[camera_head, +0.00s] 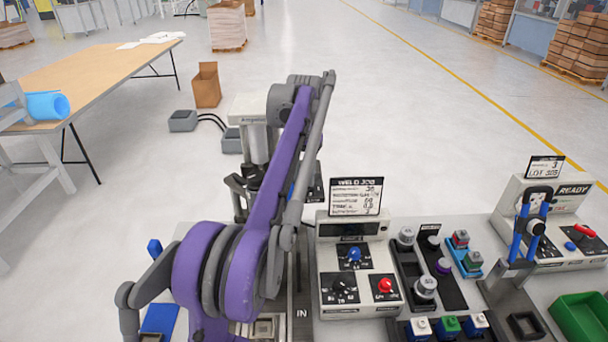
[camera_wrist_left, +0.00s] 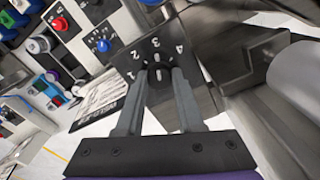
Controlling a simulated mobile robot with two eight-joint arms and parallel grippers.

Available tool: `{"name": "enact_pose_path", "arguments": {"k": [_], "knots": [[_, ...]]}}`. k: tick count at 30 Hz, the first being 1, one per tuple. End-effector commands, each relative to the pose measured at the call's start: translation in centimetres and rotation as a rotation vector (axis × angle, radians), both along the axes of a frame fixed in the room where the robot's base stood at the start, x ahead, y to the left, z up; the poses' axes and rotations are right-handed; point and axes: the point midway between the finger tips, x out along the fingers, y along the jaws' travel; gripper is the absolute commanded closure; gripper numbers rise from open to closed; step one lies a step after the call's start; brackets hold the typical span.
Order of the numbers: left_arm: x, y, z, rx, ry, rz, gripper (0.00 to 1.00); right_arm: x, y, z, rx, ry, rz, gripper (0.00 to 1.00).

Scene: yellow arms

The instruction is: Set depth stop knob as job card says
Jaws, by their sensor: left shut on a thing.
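In the left wrist view, my left gripper (camera_wrist_left: 160,80) is shut on the small dark depth stop knob (camera_wrist_left: 158,75). The knob sits on a black dial plate (camera_wrist_left: 190,88) marked 1 to 4. Its white mark appears to point up toward the 3. In the head view my purple left arm hides the gripper and most of the area around the knob. The job card (camera_head: 355,197) stands upright behind the control box (camera_head: 328,262). It is headed WELD JOB, and its small lines are only partly legible. The card also shows in the left wrist view (camera_wrist_left: 100,102).
The control box carries a blue knob (camera_head: 354,254), a red knob (camera_head: 385,285) and a black knob (camera_head: 340,289). Trays with several caps and blocks, a blue-handled tool (camera_head: 535,222), a READY box (camera_head: 561,190) and a green bin (camera_head: 580,318) lie to the right.

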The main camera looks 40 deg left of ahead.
Motion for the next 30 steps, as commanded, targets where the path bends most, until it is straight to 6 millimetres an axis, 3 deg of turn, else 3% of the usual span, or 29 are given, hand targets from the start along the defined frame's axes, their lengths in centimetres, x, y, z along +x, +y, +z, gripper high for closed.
{"name": "enact_pose_path", "arguments": {"k": [16, 17, 21, 30], "knots": [[0.04, 0.03, 0.08, 0.001, -0.002, -0.025, 1.00, 0.02, 0.00, 0.04, 0.000, 0.000, 0.000, 0.00], [0.04, 0.03, 0.08, 0.001, -0.002, -0.025, 0.58, 0.02, 0.00, 0.04, 0.000, 0.000, 0.000, 0.00], [0.03, 0.03, 0.07, 0.001, -0.002, -0.025, 0.33, 0.03, 0.00, 0.03, 0.000, 0.000, 0.000, 0.00], [0.02, 0.02, 0.10, 0.000, -0.001, -0.025, 0.33, 0.00, 0.00, 0.00, 0.000, 0.000, 0.000, 0.00]]}}
